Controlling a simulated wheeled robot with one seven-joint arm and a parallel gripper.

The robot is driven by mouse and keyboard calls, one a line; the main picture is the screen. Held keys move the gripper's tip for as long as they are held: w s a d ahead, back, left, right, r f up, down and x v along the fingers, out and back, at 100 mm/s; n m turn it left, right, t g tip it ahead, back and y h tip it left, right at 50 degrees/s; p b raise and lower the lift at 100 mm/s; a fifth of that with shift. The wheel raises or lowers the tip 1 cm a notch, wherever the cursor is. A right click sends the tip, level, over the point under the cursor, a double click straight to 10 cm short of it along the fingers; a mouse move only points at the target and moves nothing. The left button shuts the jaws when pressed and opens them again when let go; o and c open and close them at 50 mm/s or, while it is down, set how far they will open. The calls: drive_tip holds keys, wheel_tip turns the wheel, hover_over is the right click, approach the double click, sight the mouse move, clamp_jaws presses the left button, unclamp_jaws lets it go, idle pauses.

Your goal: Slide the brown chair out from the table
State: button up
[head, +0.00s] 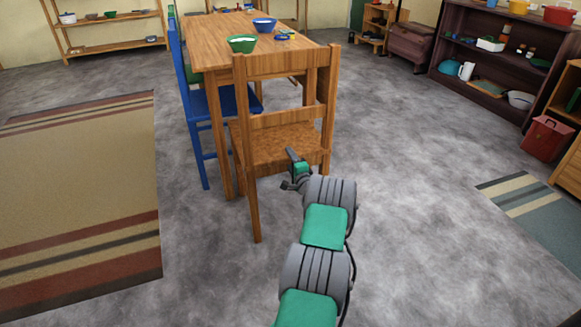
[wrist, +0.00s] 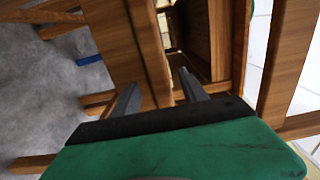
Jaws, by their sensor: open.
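The brown chair (head: 279,119) stands at the near end of the wooden table (head: 205,42), its back towards me and its seat facing the table. My gripper (head: 291,169) is at the chair's near side, in front of the backrest and around seat height in the head view. In the wrist view my gripper (wrist: 159,80) is open, with two grey fingers apart. A brown wooden bar (wrist: 133,50) of the chair runs down towards the space between the fingers. I cannot tell whether the fingers touch it. The chair's far legs are partly hidden.
A blue chair (head: 197,103) stands at the table's left side. A green bowl (head: 242,44) and a blue bowl (head: 264,25) are on the table. A striped rug (head: 80,190) lies left. Grey floor is clear around the chair's near side and right.

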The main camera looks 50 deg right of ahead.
drive_tip(key=shift+w+d, duration=0.15)
drive_tip(key=shift+w, duration=0.1)
drive_tip(key=shift+r, duration=0.1)
drive_tip(key=shift+c, duration=0.3)
clamp_jaws()
idle(0.9)
